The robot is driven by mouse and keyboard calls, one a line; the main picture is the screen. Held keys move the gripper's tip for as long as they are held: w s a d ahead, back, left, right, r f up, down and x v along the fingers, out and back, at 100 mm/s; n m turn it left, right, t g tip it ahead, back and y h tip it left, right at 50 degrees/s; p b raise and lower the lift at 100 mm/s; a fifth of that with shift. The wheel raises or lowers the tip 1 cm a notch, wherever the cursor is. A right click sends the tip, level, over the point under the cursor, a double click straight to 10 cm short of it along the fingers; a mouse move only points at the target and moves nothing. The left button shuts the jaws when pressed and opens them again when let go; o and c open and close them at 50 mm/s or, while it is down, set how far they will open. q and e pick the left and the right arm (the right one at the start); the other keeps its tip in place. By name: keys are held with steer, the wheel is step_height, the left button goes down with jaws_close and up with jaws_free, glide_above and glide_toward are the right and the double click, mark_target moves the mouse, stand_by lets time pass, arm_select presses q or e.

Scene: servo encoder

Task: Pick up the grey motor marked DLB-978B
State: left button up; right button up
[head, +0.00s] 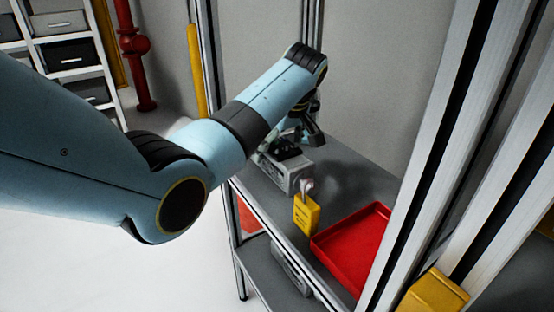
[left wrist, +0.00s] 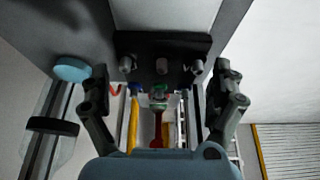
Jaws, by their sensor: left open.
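A grey block-shaped unit with a black top (head: 288,176) sits on the upper shelf in the head view, probably the motor. Its marking is not readable. My left gripper (head: 308,128) is just above and behind it, partly hidden by my arm. In the left wrist view my left gripper (left wrist: 165,108) has its two fingers spread wide apart. A dark block with several round studs (left wrist: 162,48) lies ahead of and above the gap between the fingers. I cannot tell whether it is part of the motor. Nothing is seen held. My right gripper is not in view.
A yellow tag-like piece (head: 306,214) stands in front of the grey unit. A red tray (head: 345,252) lies to the right on the shelf (head: 345,185). Another grey unit (head: 290,268) is on the lower shelf. Metal posts and the back wall bound the shelf. A yellow box (head: 434,293) is at lower right.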

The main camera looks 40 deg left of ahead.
arm_select(q)
steer(key=shift+x, duration=0.75)
steer(key=c, duration=1.8)
steer(key=shift+w+r, duration=0.15)
steer(key=shift+r, duration=0.05)
